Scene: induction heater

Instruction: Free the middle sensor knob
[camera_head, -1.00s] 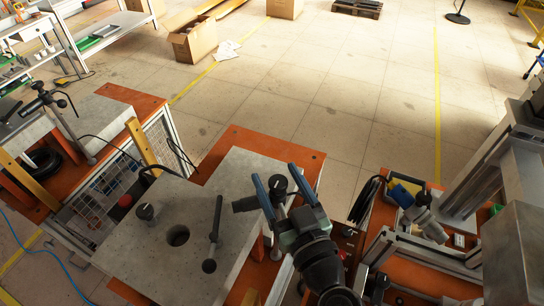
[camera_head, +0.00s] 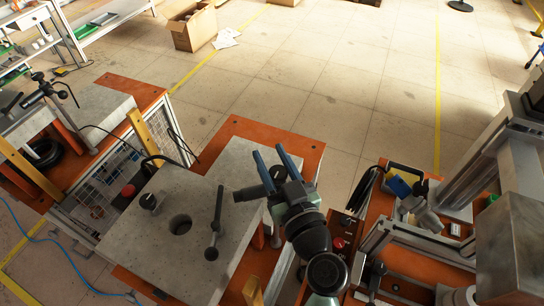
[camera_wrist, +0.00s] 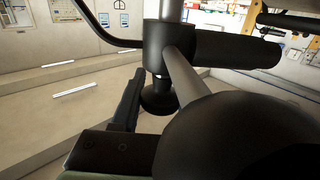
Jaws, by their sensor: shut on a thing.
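The middle sensor (camera_head: 250,193) is a dark cylinder in a clamp at the right edge of the grey slab, in the head view. Its black knob (camera_head: 278,173) sits between the blue fingers of my gripper (camera_head: 271,160), which is shut on it. In the wrist view the sensor (camera_wrist: 235,49) points right from a black clamp block. A large dark round knob (camera_wrist: 235,138) fills the lower right, joined to the block by a grey rod. One dark finger (camera_wrist: 126,100) shows left of it; the other finger is hidden.
The grey slab (camera_head: 140,245) has a round hole, a black knob (camera_head: 149,201) and a black-ended rod (camera_head: 216,222). Metal framing (camera_head: 385,230) stands close on the right. The floor beyond is open.

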